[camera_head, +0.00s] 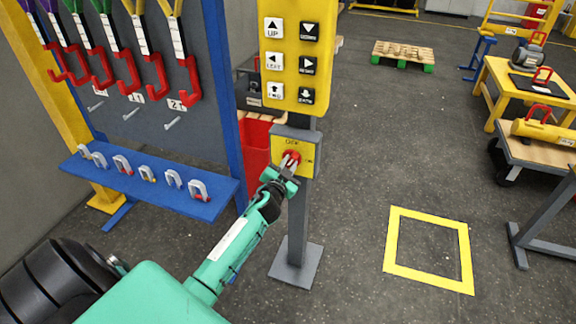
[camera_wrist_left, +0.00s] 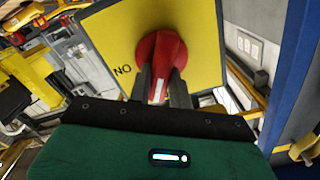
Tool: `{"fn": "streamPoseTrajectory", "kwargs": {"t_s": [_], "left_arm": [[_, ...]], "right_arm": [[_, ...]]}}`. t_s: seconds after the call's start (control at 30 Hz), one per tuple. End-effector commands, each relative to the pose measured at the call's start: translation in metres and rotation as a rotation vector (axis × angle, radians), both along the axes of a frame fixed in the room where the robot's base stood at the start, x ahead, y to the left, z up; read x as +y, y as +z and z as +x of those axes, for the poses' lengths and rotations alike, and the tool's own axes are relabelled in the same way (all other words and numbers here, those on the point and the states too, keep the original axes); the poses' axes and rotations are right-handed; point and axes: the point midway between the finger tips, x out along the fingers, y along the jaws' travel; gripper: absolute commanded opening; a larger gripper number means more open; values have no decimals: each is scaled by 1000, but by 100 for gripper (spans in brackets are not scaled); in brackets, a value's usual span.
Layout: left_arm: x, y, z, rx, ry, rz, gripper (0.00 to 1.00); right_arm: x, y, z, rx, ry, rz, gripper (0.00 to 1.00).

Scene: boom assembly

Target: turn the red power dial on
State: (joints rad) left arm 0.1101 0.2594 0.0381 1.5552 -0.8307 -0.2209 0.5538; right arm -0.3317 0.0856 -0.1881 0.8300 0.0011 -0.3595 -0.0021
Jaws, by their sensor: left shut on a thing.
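The red power dial (camera_head: 290,157) sits on a yellow plate (camera_head: 283,145) on a grey box on the post. It shows large in the left wrist view (camera_wrist_left: 161,52), with a white mark at its lower end and the word ON on the plate beside it. My left gripper (camera_head: 287,165) is at the dial, and its two dark fingers (camera_wrist_left: 163,86) are shut on the dial's grip from either side. In the head view the fingers partly cover the dial. My right gripper is not in view.
A yellow button panel (camera_head: 291,95) stands above the dial on the same post. A blue shelf (camera_head: 160,191) with shackles and a rack with red hooks (camera_head: 126,75) are to the left. A yellow floor square (camera_head: 428,272) and open floor lie to the right.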

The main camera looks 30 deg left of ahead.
Motion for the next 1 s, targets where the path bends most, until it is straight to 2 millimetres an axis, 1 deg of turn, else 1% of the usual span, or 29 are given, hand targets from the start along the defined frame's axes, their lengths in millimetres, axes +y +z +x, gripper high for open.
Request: {"fn": "streamPoseTrajectory", "kwargs": {"t_s": [0.17,0.47,0.7,1.0], "left_arm": [[-2,-2,0,39,0,162,0],[-4,-4,1,106,-1,440,0],[-5,-6,1,159,-1,658,0],[-5,-9,1,212,-1,881,0]], "right_arm": [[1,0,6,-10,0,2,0],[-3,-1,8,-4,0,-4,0],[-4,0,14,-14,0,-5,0],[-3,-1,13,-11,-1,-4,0]]}}
